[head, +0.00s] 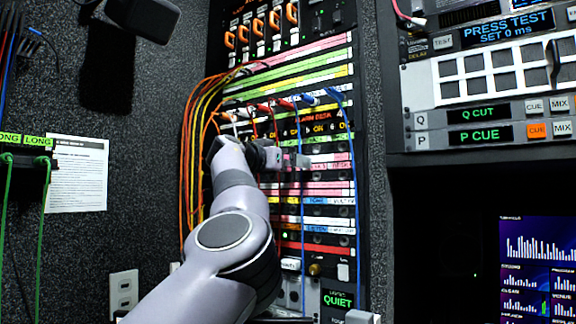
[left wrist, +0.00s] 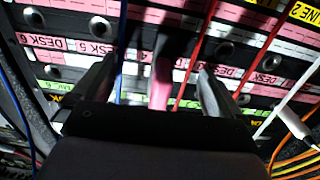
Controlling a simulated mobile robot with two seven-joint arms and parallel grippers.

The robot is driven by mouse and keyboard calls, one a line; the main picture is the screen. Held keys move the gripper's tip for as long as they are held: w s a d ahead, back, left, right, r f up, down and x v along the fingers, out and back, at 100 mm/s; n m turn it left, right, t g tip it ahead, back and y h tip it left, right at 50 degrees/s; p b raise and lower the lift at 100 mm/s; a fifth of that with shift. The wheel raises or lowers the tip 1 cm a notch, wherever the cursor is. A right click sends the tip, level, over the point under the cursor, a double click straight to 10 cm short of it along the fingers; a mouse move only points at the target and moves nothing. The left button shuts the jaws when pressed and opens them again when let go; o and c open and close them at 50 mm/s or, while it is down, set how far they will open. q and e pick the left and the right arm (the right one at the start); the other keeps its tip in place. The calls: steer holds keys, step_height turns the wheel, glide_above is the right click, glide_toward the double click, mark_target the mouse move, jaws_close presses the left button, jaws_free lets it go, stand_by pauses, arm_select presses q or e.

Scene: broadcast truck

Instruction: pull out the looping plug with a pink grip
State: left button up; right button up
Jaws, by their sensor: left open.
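The plug with a pink grip (left wrist: 161,85) shows in the left wrist view, standing out from a pink-labelled row of the patch panel (head: 327,197). My left gripper (left wrist: 155,85) is open, with one dark finger on each side of the pink grip and a gap to each. In the head view my left arm reaches up from the bottom, and its gripper (head: 287,160) is at the panel's middle rows. There the hand and wrist hide most of the plug. The plug's far end is hidden in the panel. My right gripper is not in view.
Orange and yellow cables (head: 190,150) hang down the panel's left side. A blue cable (left wrist: 122,50) and a red cable (left wrist: 195,55) run close by the fingers. A white plug (left wrist: 293,122) is at the right. A control console (head: 490,90) juts out right of the panel.

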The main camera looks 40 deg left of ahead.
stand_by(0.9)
arm_select(q)
jaws_close()
steer(key=shift+s+f, duration=0.1)
steer(key=shift+s, duration=0.05)
steer(key=shift+s+d+b, duration=0.15)
steer(key=shift+s+b, duration=0.85)
steer(key=shift+s, duration=0.45)
steer(key=shift+s+d+b, duration=0.15)
steer(key=shift+s+b, duration=0.85)
steer(key=shift+s, duration=0.4)
steer(key=shift+s, duration=0.15)
steer(key=shift+s+d+b, duration=0.2)
steer(key=shift+s+b, duration=0.6)
steer(key=shift+s, duration=0.5)
